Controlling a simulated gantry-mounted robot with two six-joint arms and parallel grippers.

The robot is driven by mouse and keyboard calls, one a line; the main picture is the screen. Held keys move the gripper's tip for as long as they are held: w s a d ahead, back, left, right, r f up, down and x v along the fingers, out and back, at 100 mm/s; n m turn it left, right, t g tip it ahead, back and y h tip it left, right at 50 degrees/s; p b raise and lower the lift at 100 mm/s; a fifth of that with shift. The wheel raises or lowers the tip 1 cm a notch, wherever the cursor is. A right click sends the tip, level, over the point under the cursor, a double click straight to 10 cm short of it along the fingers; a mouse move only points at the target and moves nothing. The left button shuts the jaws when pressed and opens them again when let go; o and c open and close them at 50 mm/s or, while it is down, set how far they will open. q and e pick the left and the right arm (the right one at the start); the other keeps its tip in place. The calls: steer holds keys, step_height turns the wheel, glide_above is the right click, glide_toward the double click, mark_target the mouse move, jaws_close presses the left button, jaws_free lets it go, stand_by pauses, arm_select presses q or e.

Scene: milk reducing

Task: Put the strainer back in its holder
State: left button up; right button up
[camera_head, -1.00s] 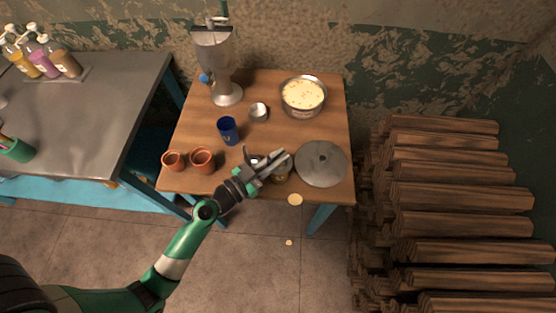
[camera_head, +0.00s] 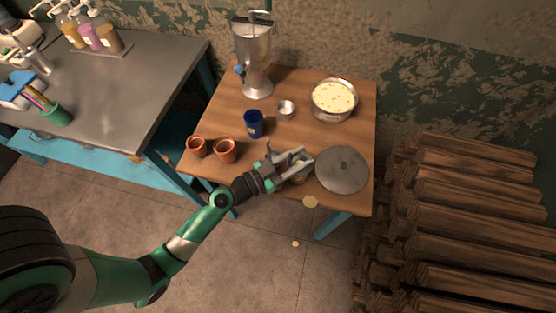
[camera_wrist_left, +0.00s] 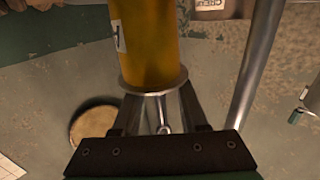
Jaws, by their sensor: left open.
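I cannot pick out the strainer or its holder for certain in either view. My left gripper (camera_head: 297,160) is open over the front edge of the wooden table (camera_head: 300,135). A small brownish-gold jar or can (camera_head: 299,179) shows partly beneath it, mostly hidden. In the left wrist view, an orange-gold cylinder (camera_wrist_left: 145,40) with a white label stands just beyond the jaws. A shiny metal rod (camera_wrist_left: 257,65) runs beside it on the right; I cannot tell what it belongs to. My right gripper shows in neither view.
A round grey lid (camera_head: 342,170) lies right of the gripper. Behind are a blue cup (camera_head: 253,124), a small metal cup (camera_head: 286,108), a pot of milk (camera_head: 334,98) and a metal dispenser (camera_head: 254,60). Clay cups (camera_head: 225,150) stand left. Logs (camera_head: 470,220) are stacked right.

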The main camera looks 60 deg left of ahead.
arm_select(q)
steer(key=shift+s, duration=0.15)
steer(key=s+a+b, duration=0.1)
steer(key=s+b, duration=0.2)
steer(key=s, duration=0.8)
steer(key=shift+s, duration=0.15)
steer(key=shift+r, duration=0.1)
steer(key=shift+c, duration=1)
